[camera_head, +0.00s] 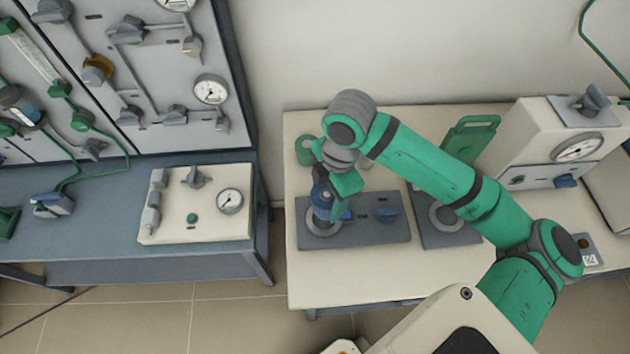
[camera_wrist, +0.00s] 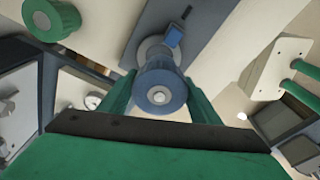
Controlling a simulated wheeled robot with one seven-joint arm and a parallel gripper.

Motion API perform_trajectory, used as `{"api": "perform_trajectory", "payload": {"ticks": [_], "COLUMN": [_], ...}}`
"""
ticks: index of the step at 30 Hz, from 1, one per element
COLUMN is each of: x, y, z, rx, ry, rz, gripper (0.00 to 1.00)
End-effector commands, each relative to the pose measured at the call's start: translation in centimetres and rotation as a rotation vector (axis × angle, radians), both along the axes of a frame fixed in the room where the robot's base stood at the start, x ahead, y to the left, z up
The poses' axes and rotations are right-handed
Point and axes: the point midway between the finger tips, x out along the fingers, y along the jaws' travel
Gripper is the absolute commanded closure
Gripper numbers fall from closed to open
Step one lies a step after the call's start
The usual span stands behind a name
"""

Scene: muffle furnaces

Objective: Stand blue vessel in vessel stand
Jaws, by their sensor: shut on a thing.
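The blue vessel (camera_head: 321,197) is upright or nearly so, between the fingers of my gripper (camera_head: 334,196). In the wrist view the blue vessel (camera_wrist: 160,84) shows its round top with a pale centre, and the green fingers of my gripper (camera_wrist: 160,100) close on it from both sides. Below it is a grey ring (camera_head: 324,229) on a dark grey plate (camera_head: 358,236); the ring also shows in the wrist view (camera_wrist: 151,47). I cannot tell whether the vessel touches the ring. No separate part can be surely identified as the vessel stand.
A blue knob (camera_head: 387,214) stands on the same plate. A second dark plate with a ring (camera_head: 445,218) lies to its right. A green round vessel (camera_head: 305,151) and a green handled piece (camera_head: 470,137) are behind. A cream gauge box (camera_head: 545,140) stands right. The table's front strip is clear.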

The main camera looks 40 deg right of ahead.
Motion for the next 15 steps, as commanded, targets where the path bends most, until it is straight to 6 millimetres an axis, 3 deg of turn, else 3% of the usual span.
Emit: {"api": "perform_trajectory", "payload": {"ticks": [15], "x": [0.0], "y": [0.0], "z": [-2.7], "rx": [0.002], "ry": [0.0], "rz": [-0.002], "gripper": [0.8]}}
